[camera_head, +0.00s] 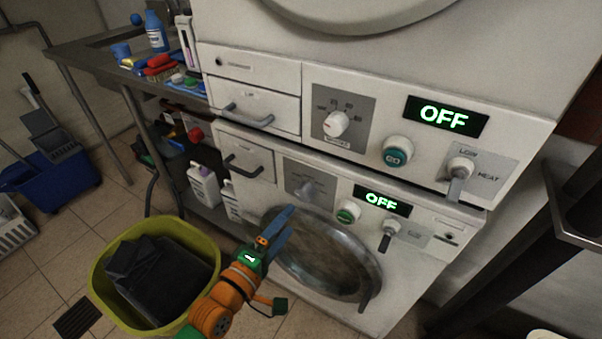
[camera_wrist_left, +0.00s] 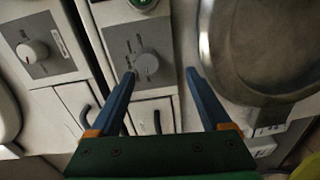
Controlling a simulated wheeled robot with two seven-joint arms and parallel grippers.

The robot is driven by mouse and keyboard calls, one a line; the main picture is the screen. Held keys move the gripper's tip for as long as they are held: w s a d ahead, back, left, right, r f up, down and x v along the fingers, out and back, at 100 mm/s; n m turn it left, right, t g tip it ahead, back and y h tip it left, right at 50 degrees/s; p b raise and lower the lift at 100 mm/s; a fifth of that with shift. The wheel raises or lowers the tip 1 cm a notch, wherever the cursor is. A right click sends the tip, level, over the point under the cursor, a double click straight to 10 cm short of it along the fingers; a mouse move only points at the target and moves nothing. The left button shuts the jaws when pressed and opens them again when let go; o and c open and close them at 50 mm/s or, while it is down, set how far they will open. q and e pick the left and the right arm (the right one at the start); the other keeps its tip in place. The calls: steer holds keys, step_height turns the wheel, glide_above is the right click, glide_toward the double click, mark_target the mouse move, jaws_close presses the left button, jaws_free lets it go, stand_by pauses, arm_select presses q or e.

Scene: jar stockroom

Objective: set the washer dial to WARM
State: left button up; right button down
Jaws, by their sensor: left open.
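The lower machine, with a round glass door, carries a grey dial (camera_head: 306,189) on a darker grey panel. The dial also shows in the left wrist view (camera_wrist_left: 147,64), between the fingertips in the picture. Its marks are too small to read. My left gripper (camera_head: 290,219) has blue fingers spread apart and empty. It is in front of the machine, below and left of the dial in the head view, and seems clear of it. The left wrist view also shows the gripper (camera_wrist_left: 160,72). My right gripper is not in view.
The upper machine has a white dial (camera_head: 336,123). Both displays, upper (camera_head: 446,116) and lower (camera_head: 382,201), read OFF. The round door (camera_head: 322,252) is right of my gripper. A yellow-green basket (camera_head: 103,285) with dark cloth stands on the floor at left.

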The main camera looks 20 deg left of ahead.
mark_target(302, 196)
arm_select(q)
steer(key=shift+n+t, duration=0.3)
steer(key=shift+n, duration=0.1)
steer(key=w, duration=0.2)
steer(key=w+d+r, duration=0.1)
steer(key=w, duration=0.1)
steer(key=w+r+b, duration=0.1)
steer(key=w, duration=0.2)
steer(key=shift+d, duration=0.3)
jaws_close()
